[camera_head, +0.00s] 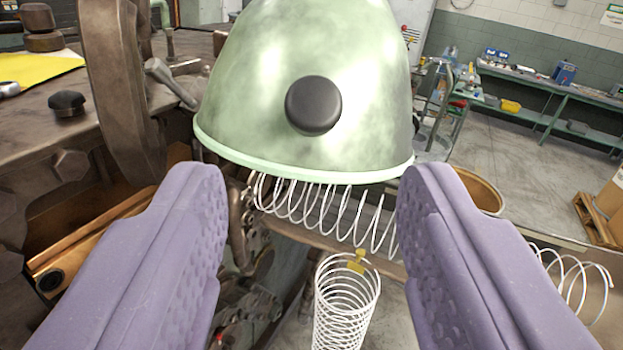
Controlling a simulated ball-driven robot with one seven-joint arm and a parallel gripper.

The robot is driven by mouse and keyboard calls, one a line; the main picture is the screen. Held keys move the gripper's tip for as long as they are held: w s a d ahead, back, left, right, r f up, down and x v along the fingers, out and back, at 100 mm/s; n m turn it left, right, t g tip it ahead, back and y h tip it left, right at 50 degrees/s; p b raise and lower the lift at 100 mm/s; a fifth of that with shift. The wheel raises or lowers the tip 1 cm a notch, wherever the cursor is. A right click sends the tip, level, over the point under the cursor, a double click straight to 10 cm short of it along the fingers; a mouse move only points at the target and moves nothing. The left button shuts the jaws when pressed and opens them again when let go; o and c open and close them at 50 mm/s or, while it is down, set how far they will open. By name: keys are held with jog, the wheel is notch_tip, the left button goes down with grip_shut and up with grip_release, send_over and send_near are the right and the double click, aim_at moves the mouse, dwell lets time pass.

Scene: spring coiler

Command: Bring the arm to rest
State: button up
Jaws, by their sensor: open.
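My gripper (312,215) shows as two purple, dimpled fingers at the left and right of the camera view. They are spread wide apart with nothing held between them. A pale green dome-shaped cover (250,90) with a black knob (313,105) stands ahead, beyond the fingers and above the gap between them. A white coiled spring (325,208) runs sideways below the dome's rim, and its ends are partly hidden. An upright coiled spring (345,305) with a small yellow tag (357,262) stands lower, seen between the fingers.
Dark, worn machinery (115,110) fills the left side. More spring coil (575,275) shows right of the right finger. A copper-coloured round rim (480,192) lies behind that finger. Green workbenches (545,100) and a wooden pallet (595,218) are far right, with open floor before them.

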jog(key=w+d+r+m+h+b, duration=0.2)
jog(key=w+d+r+h+b, duration=0.15)
jog(key=r, duration=0.55)
jog(key=s+r+g+b, duration=0.1)
jog(key=s+r, duration=0.1)
jog(key=r, duration=0.3)
jog(key=s+d+r+m+g+b, duration=0.1)
jog(key=s+r+b, duration=0.1)
jog(key=s+r, duration=0.1)
jog(key=shift+d+r, duration=0.3)
jog(key=shift+r, duration=0.55)
